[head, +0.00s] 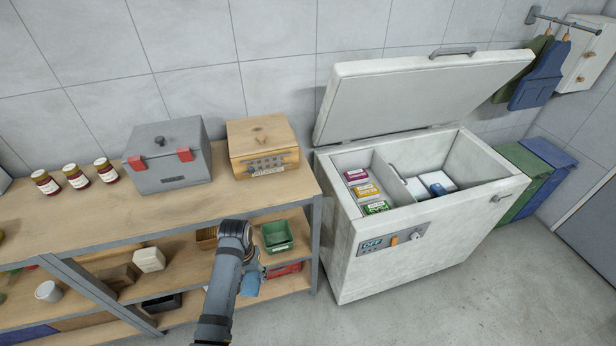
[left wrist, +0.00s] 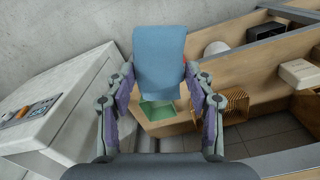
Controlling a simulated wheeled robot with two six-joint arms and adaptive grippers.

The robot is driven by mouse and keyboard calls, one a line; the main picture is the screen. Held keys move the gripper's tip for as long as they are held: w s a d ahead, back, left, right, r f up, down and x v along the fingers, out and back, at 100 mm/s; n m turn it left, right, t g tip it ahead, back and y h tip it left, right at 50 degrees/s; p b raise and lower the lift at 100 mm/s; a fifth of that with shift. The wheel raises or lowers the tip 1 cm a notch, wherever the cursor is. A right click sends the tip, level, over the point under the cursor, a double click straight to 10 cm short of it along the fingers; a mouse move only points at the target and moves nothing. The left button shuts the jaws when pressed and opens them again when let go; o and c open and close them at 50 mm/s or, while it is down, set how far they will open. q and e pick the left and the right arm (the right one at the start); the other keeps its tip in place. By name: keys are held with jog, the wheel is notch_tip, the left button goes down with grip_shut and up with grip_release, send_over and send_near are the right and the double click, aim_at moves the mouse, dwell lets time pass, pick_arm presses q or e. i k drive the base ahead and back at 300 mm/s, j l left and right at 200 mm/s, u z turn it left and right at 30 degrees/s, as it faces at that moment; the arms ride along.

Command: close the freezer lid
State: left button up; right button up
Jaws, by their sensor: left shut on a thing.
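The white chest freezer (head: 410,245) stands right of the shelf unit in the head view. Its lid (head: 400,95) is raised and tilted back toward the wall, with a grey handle (head: 452,52) on its upper edge. Inside are several small cartons (head: 366,190) and a blue and white item (head: 437,187). My left gripper (head: 252,272) is in front of the shelf, left of the freezer and well away from the lid. In the left wrist view my left gripper (left wrist: 159,78) is shut on a blue object (left wrist: 160,55), possibly a box or cloth. My right gripper is not in view.
The wooden shelf unit (head: 225,205) carries a grey box (head: 168,160), a wooden box (head: 262,145) and jars (head: 76,177). A green bin (head: 277,236) sits on its lower shelf. Aprons (head: 540,80) hang beyond the freezer. Floor in front of the freezer is clear.

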aim_at(363, 99)
jog(key=i+l+z, duration=0.2)
jog(key=l+z, duration=0.2)
jog(key=i+l+z, duration=0.25)
jog(key=l+z, duration=0.15)
jog(key=i+l+z, duration=0.4)
jog(key=k+j, duration=0.05)
jog(key=k, duration=0.05)
